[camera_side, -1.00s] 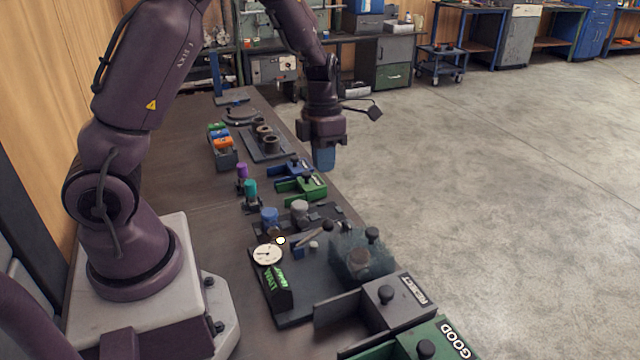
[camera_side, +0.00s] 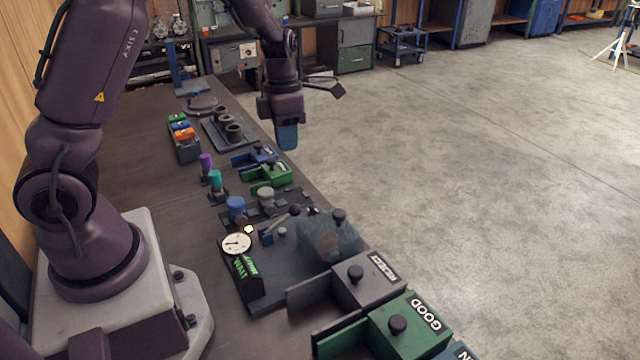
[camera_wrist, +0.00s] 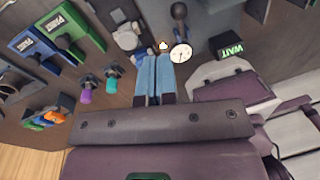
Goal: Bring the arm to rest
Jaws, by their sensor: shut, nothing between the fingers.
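My gripper (camera_side: 287,136) hangs with its blue fingers pointing down, in the air above the far right edge of the bench. In the wrist view its two blue fingers (camera_wrist: 154,75) lie side by side, closed, with nothing between them. Below and nearer the camera is the test plate (camera_side: 290,275) with a round white dial gauge (camera_side: 236,244) and a black display showing green WAIT letters (camera_side: 245,267). The display also shows in the wrist view (camera_wrist: 232,48). My gripper touches none of these things.
A grey REJECT box (camera_side: 368,281) and a green GOOD box (camera_side: 408,325) stand at the near right. Blue (camera_side: 262,155) and green (camera_side: 276,175) trays sit below my gripper. A rack with green, blue and orange items (camera_side: 184,140) stands left. Open floor lies right.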

